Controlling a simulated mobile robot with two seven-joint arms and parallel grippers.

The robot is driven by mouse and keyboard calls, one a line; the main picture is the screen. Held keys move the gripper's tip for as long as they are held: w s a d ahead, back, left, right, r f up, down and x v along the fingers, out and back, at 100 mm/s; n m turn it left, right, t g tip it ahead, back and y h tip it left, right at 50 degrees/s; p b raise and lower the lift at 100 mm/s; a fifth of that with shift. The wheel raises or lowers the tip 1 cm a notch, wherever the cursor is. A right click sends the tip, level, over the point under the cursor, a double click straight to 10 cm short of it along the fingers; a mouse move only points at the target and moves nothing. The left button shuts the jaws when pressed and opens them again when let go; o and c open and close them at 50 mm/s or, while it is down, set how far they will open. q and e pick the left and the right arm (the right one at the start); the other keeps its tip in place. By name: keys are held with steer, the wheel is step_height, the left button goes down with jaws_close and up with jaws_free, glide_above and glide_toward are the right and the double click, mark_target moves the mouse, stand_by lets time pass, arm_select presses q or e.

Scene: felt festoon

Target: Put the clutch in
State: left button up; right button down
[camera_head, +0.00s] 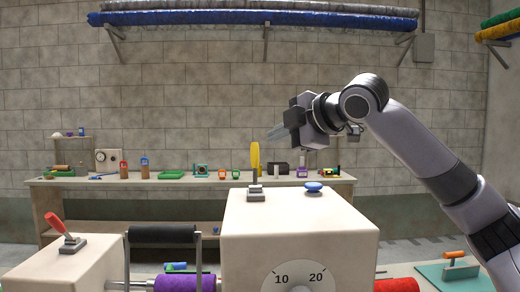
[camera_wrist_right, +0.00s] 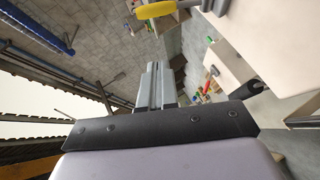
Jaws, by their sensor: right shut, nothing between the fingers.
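A lever with a yellow handle (camera_head: 255,158) stands nearly upright on the pale machine housing (camera_head: 300,235). A lever with a red handle (camera_head: 55,223) leans left on a lower pale box (camera_head: 70,268) at the left. I cannot tell from the pictures which lever is the clutch. My right gripper (camera_head: 272,134) is shut and empty, raised above and to the right of the yellow handle and apart from it. In the right wrist view its fingers (camera_wrist_right: 152,70) are together, and the yellow handle (camera_wrist_right: 155,10) shows beyond them at the top. My left gripper is not in view.
A blue knob (camera_head: 314,187) sits on the housing right of the yellow lever. A dial (camera_head: 298,278) is on its front. A black roller (camera_head: 162,233) and purple felt roll (camera_head: 183,283) lie between the boxes. A workbench (camera_head: 190,181) with small items stands behind.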

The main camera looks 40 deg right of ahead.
mark_target(255, 164)
steer(key=w+d+f+p, duration=0.2)
steer(key=w+f, duration=0.2)
steer(key=w, duration=0.6)
steer(key=shift+f, duration=0.15)
